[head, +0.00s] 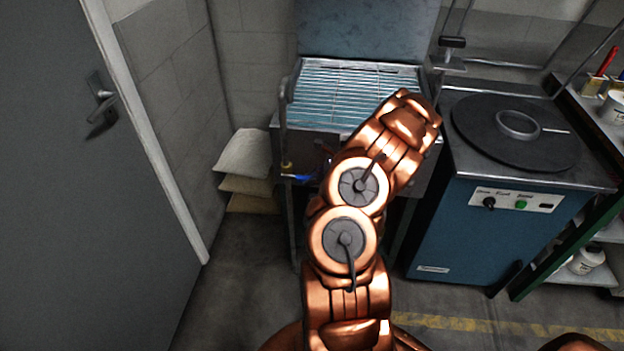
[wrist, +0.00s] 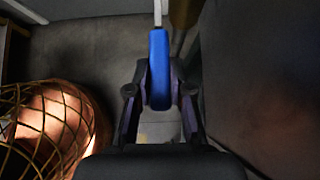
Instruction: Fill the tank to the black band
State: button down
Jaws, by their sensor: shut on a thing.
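My gripper (wrist: 159,95) is shut on a blue lever handle (wrist: 159,65), with one dark finger on each side of it. A pale stem runs up from the handle, beside a brass-coloured part (wrist: 184,12). In the head view the blue handle (head: 303,177) shows low at the left front of the grated basin, near a small brass fitting (head: 287,165). My copper arm hides most of the gripper there. I cannot make out a black band or a water level in either view, nor tell which vessel is the tank.
A grated metal basin (head: 350,93) stands against the back wall. A blue cabinet (head: 480,235) with a round black lid (head: 483,132) is to its right. Stacked sacks (head: 246,155) lie left of the basin. A grey door (head: 70,200) is at far left. Some floor is clear.

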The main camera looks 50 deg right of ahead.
jog(key=c, duration=1)
grip_release()
jog(key=shift+c, duration=0.2)
jog(key=v, duration=1.2)
